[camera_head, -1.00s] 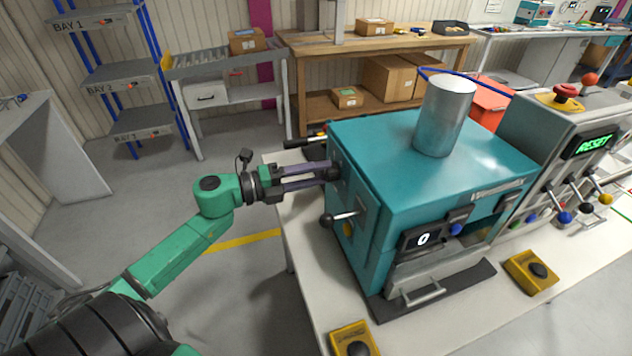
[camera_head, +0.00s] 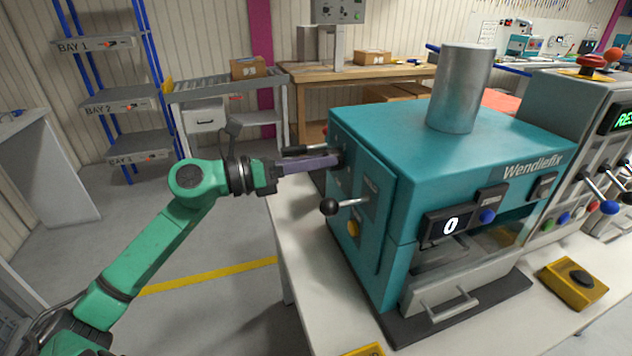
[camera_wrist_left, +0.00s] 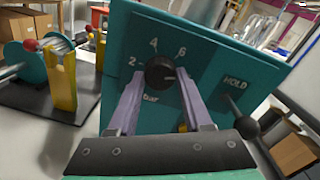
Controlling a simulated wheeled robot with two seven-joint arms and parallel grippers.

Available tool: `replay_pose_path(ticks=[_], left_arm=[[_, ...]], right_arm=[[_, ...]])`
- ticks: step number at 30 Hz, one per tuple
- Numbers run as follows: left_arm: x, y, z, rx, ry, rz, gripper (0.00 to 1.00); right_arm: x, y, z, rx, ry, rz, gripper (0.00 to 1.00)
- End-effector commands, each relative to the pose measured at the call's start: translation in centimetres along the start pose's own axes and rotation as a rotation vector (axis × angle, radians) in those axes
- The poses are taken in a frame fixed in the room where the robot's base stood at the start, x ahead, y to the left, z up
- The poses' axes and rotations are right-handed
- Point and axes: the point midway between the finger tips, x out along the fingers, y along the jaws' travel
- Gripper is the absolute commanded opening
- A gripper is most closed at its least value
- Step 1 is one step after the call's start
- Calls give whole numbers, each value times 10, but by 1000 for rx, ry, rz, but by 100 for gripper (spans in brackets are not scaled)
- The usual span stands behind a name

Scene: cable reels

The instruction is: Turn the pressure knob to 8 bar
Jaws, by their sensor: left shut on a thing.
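The black pressure knob (camera_wrist_left: 160,72) is on the side panel of the teal machine (camera_head: 455,165). The wrist view shows marks 2, 4 and what looks like 6 around it, with "bar" below. A pale mark on the knob points right, towards the right finger; the panel behind that finger is hidden, and I cannot read an 8. My left gripper (camera_wrist_left: 161,88) is shut on the knob, one purple finger on each side. In the head view the left gripper (camera_head: 338,160) reaches the panel from the left, fingers overlapping. My right gripper is out of view.
A ball-ended HOLD lever (camera_head: 330,206) sticks out near my left fingers, with a yellow button (camera_head: 353,229) below it. Another dark handle (camera_head: 300,150) is behind the gripper. Floor left of the bench is clear.

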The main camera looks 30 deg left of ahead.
Motion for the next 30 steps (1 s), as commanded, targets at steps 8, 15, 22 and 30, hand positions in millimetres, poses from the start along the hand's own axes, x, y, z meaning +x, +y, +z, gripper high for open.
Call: replay_pose_path(ticks=[8, 15, 22, 30], left_arm=[[0, 3, -10, 227, -2, -1, 0], [1, 2, -7, 354, -6, -1, 0], [1, 0, -5, 409, -6, -2, 0], [1, 0, -4, 417, -6, -2, 0]], right_arm=[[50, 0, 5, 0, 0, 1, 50], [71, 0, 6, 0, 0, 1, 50], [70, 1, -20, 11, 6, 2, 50], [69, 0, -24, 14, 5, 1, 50]])
